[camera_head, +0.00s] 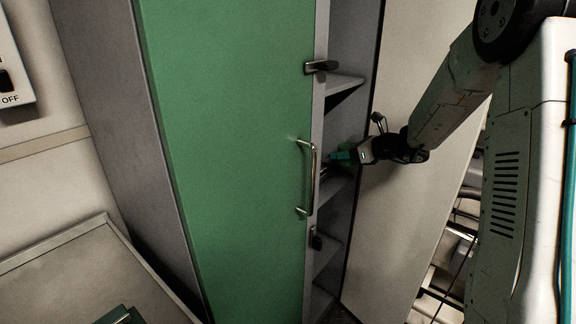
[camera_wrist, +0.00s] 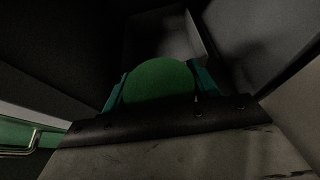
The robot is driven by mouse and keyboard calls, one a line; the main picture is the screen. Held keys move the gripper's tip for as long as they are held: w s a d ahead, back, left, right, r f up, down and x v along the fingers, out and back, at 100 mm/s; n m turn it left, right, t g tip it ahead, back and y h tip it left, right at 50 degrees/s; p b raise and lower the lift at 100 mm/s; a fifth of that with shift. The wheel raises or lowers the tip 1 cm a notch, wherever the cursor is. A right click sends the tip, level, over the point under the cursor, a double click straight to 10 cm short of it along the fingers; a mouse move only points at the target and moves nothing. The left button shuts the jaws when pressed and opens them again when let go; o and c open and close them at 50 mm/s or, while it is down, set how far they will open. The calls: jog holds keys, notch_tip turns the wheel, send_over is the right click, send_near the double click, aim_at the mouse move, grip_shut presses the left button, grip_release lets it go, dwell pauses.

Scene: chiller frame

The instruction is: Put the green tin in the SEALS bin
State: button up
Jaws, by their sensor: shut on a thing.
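My gripper (camera_head: 342,155) reaches in at the open side of a tall cabinet, at about mid height, near a shelf. In the wrist view its teal fingers (camera_wrist: 160,88) stand on either side of a round green tin (camera_wrist: 165,80) and are shut on it. The tin's lower part is hidden behind the dark edge of my gripper. In the head view I cannot make out the tin. A grey box-like shape (camera_wrist: 160,38) lies beyond the tin in the wrist view; I cannot tell if it is a bin. I see no SEALS label.
The cabinet's green door (camera_head: 230,150) with its metal handle (camera_head: 312,178) stands just left of my gripper. Grey shelves (camera_head: 345,83) lie above and below it. A pale panel (camera_head: 405,220) closes in the right. A grey surface (camera_head: 90,280) is at lower left.

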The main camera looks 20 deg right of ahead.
jog(key=w+a, duration=1.2)
jog(key=w, duration=0.3)
jog(key=f, duration=0.6)
jog(key=shift+w+d+f, duration=0.15)
jog(key=shift+d+f, duration=0.05)
jog(key=shift+f, duration=0.1)
jog(key=shift+w+a+f, duration=0.1)
jog(key=shift+w+f, duration=0.1)
